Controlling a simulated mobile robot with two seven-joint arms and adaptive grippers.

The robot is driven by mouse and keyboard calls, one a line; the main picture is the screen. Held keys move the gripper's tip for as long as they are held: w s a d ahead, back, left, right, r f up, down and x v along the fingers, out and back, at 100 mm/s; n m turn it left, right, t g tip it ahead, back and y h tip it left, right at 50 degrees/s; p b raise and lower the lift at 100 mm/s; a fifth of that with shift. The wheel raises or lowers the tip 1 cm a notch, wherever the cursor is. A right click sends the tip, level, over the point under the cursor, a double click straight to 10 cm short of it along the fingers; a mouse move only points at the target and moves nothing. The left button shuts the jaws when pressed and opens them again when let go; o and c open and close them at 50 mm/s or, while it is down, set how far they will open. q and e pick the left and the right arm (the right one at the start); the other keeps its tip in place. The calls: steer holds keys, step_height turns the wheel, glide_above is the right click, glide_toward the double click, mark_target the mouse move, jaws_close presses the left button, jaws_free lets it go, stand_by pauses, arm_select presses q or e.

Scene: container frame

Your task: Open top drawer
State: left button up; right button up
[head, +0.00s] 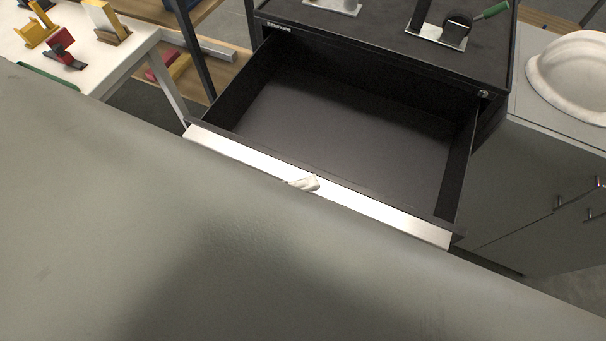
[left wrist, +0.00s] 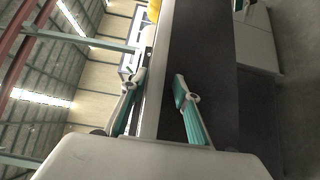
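The top drawer of the black cabinet (head: 385,48) is pulled far out, and its dark interior (head: 345,130) is empty. Its pale front panel (head: 375,211) faces me. A small pale fingertip of my left gripper (head: 303,184) shows at the panel's top edge, near its middle; the rest is hidden. In the left wrist view, the two white and green fingers of my left gripper (left wrist: 158,88) are spread apart. The pale panel edge (left wrist: 158,60) runs between them, with the dark drawer interior (left wrist: 205,60) behind the right finger. I cannot tell whether a finger touches the panel. My right gripper is not in view.
A metal plate with a black part (head: 440,35) and a green-handled tool (head: 491,10) lie on the cabinet top. A white table (head: 95,75) with yellow and red clamps stands at the left. A grey cabinet (head: 540,165) with a white basin (head: 575,75) stands at the right.

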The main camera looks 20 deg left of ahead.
arm_select(q)
steer(key=shift+r, duration=0.2)
steer(key=v, duration=1.2)
steer(key=shift+f, duration=0.15)
stand_by(0.5)
